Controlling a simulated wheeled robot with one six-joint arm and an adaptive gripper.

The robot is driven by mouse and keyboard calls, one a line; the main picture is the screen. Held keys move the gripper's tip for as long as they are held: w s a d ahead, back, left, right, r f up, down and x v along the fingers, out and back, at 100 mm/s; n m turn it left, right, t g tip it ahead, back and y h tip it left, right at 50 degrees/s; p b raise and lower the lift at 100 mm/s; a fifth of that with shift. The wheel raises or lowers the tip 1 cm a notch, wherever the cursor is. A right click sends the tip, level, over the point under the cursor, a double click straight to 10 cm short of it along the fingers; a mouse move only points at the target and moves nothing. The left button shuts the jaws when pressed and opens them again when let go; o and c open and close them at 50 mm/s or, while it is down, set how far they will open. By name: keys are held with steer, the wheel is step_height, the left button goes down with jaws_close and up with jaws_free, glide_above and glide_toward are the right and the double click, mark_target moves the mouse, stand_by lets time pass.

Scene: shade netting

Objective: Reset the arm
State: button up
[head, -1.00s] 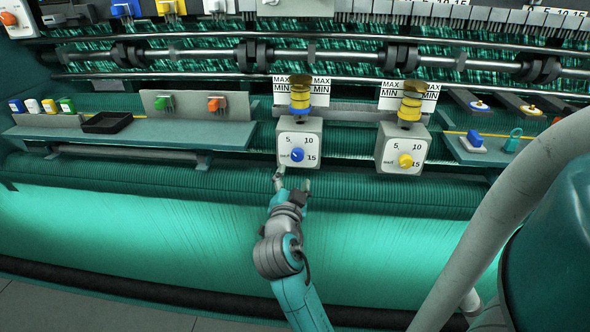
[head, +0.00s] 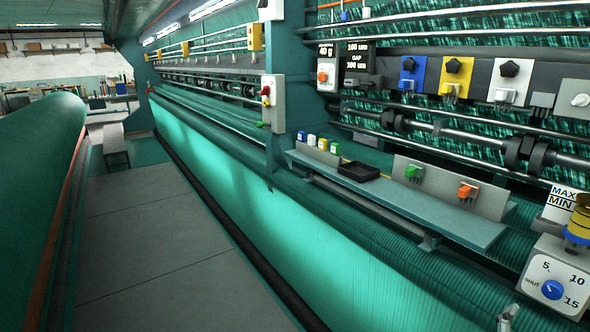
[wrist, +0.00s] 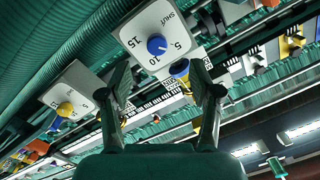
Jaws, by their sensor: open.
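My gripper (wrist: 159,72) is open and empty in the wrist view, with a finger on each side. Ahead of it is a white dial box (wrist: 160,25) with a blue knob (wrist: 157,45), which shows upside down between and just beyond the fingertips. Neither finger visibly touches the knob. In the head view the same dial box (head: 573,262) and blue knob (head: 552,289) are at the lower right. Only a small grey tip of my gripper (head: 507,316) shows at the bottom edge there; the rest of my arm is out of that view.
A second dial box with a yellow knob (wrist: 64,108) is left in the wrist view. In the head view, a shelf (head: 400,215) holds a black tray (head: 358,171) and green and orange switches. Open floor (head: 150,240) runs between the machine and a green roll (head: 40,150).

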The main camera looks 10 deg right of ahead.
steer(key=a+f+n+t+y, duration=0.45)
steer(key=a+f+n, duration=0.25)
steer(key=a+f, duration=0.3)
steer(key=s+a+f+n+t+y, duration=0.1)
steer(key=s+a+f+n+y, duration=0.35)
steer(key=a, duration=0.25)
steer(key=s+a+f+n+t+y, duration=0.1)
steer(key=s+a+f+n+y, duration=0.2)
steer(key=s+a, duration=0.3)
steer(key=s+a+n+y, duration=0.2)
steer(key=s+a, duration=0.2)
steer(key=s, duration=0.4)
steer(key=s+a+r+n+y, duration=0.1)
steer(key=s+a+n+y, duration=0.1)
steer(key=s+a, duration=0.3)
steer(key=s, duration=0.2)
steer(key=shift+s, duration=0.4)
steer(key=shift+r+n+t, duration=0.1)
steer(key=shift+n+t, duration=0.15)
